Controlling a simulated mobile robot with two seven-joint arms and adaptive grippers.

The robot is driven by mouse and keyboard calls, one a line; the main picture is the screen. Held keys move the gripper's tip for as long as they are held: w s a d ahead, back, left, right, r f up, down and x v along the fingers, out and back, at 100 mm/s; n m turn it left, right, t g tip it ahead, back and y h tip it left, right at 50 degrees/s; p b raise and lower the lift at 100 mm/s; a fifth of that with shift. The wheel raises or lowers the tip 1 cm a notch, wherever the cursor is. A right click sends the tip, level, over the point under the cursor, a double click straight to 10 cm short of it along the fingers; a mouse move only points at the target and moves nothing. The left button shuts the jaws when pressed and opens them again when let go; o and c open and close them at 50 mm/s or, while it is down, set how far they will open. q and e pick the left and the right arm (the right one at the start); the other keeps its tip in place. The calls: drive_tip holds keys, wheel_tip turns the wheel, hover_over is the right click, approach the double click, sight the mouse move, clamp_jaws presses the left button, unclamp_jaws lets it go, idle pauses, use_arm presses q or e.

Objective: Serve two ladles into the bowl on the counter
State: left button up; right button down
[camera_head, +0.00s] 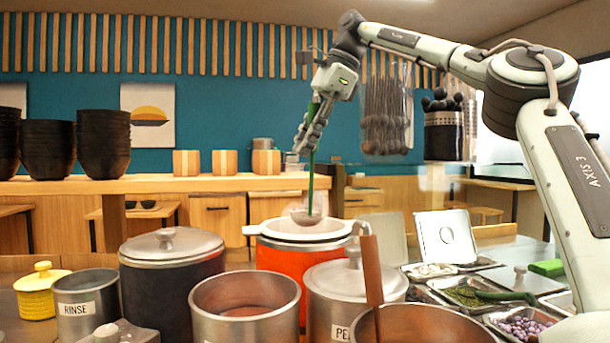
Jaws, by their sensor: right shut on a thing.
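My right gripper (311,130) is shut on the green handle of a ladle (311,185), which hangs nearly upright. The ladle's metal cup (306,216) is at the mouth of an orange pot (278,256) with a pale rim (270,232). I cannot tell what is in the cup or whether it touches the pot. Stacks of black bowls (104,143) stand at the left on the wooden counter (150,184). I cannot make out a single separate bowl on it. My left gripper is not in view.
Lidded pots (172,268) (352,290), an open metal pot (245,305) and a RINSE container (88,308) crowd the front. A brown-handled utensil (372,272) stands at the near pot (425,328). Topping trays (466,294) lie at right. The counter's middle front looks clear.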

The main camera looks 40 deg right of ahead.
sight(308, 115)
drive_tip(key=r, duration=0.3)
drive_tip(key=shift+w+r, duration=0.15)
drive_tip(key=shift+w, duration=0.1)
drive_tip(key=w+m+t+h, duration=0.1)
drive_tip(key=w+m+h, duration=0.1)
drive_tip(key=w+m, duration=0.35)
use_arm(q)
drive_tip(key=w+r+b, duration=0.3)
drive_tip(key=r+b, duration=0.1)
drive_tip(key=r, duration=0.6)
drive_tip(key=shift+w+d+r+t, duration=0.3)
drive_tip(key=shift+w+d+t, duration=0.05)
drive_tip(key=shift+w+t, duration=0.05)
use_arm(e)
wheel_tip(308, 115, down, 17)
drive_tip(key=shift+d+r+m, duration=0.2)
drive_tip(key=shift+d+m, duration=0.05)
drive_tip(key=shift+m, duration=0.1)
drive_tip(key=shift+r, duration=0.1)
